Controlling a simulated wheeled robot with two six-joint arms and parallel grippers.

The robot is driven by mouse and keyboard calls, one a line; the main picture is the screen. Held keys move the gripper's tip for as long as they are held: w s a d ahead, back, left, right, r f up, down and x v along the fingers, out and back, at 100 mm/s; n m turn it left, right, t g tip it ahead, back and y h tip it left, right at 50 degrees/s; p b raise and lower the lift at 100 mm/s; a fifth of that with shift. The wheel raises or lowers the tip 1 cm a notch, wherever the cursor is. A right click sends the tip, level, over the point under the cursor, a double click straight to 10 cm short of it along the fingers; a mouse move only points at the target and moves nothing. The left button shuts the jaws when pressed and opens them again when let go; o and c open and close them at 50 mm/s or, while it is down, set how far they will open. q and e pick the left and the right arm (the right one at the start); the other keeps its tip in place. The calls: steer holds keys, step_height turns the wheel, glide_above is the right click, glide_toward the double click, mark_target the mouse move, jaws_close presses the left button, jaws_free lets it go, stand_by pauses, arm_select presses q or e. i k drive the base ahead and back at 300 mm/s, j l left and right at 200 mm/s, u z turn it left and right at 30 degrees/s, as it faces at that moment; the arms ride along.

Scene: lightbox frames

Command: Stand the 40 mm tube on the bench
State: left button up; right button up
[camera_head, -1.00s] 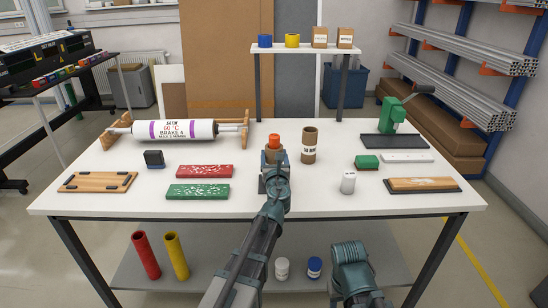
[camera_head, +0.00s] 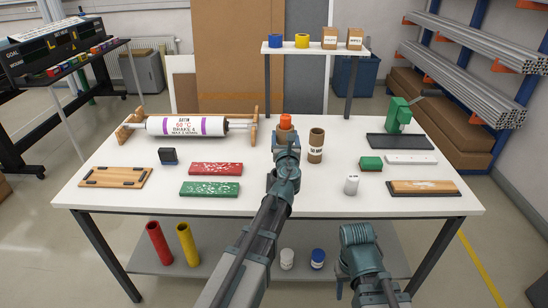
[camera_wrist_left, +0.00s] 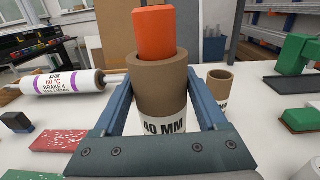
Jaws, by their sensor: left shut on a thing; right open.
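In the left wrist view a brown cardboard tube marked 40 MM (camera_wrist_left: 160,85) stands upright between the jaws of my left gripper (camera_wrist_left: 163,100), which is shut on it. An orange plug (camera_wrist_left: 155,32) sticks out of the tube's top; it also shows in the head view (camera_head: 286,121). The tube's lower end is hidden, so I cannot tell whether it touches the white bench (camera_head: 330,200). In the head view my left gripper (camera_head: 286,145) hides most of the tube. My right gripper (camera_head: 357,237) is open, in front of the bench's front edge.
A second brown tube (camera_head: 316,140) stands just right of my left gripper. A white cylinder (camera_head: 352,185) and a green block (camera_head: 371,163) are further right. Red (camera_head: 215,169) and green (camera_head: 210,189) plates lie left. A roller (camera_head: 186,126) rests on a wooden stand behind them.

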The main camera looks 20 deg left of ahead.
mark_target(344, 162)
steer(key=i+l+z, duration=0.2)
steer(key=l, duration=0.15)
steer(key=i+l+z, duration=0.2)
steer(key=l, duration=0.15)
steer(key=i+l, duration=0.35)
steer(key=i+l+u, duration=0.15)
steer(key=l+u, duration=0.2)
steer(key=i+l+u, duration=0.1)
steer(key=l+u, duration=0.2)
steer(key=i+l+u, duration=0.1)
steer(key=l+u, duration=0.25)
